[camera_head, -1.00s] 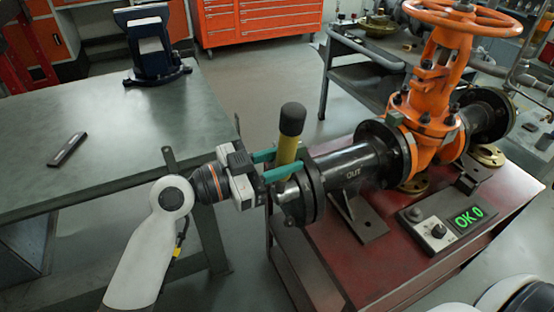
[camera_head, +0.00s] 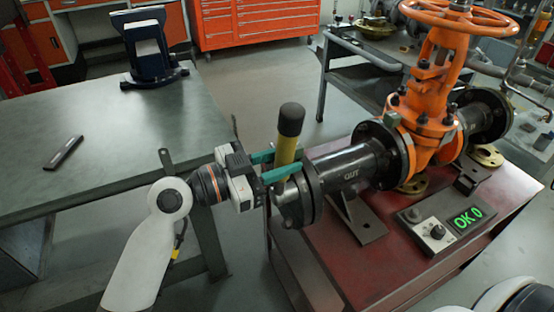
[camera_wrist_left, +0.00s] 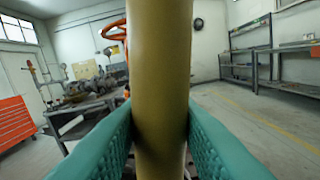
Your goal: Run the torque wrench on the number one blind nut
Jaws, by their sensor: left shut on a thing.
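My left gripper (camera_head: 286,164), with green fingers, is shut on the yellow shaft below the black grip. In the left wrist view the shaft (camera_wrist_left: 160,80) runs upright between both finger pads. The wrench's lower end is at the blind flange (camera_head: 296,200) on the pipe marked OUT; the number one nut is hidden or too small to tell. My right gripper is not in view.
The orange gate valve (camera_head: 437,105) stands on the red bench (camera_head: 385,275). A control box (camera_head: 436,228) reading "OK 0" sits in front of it. A green-grey table (camera_head: 110,140) with a vise (camera_head: 152,50) and a dark bar (camera_head: 64,152) is at left.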

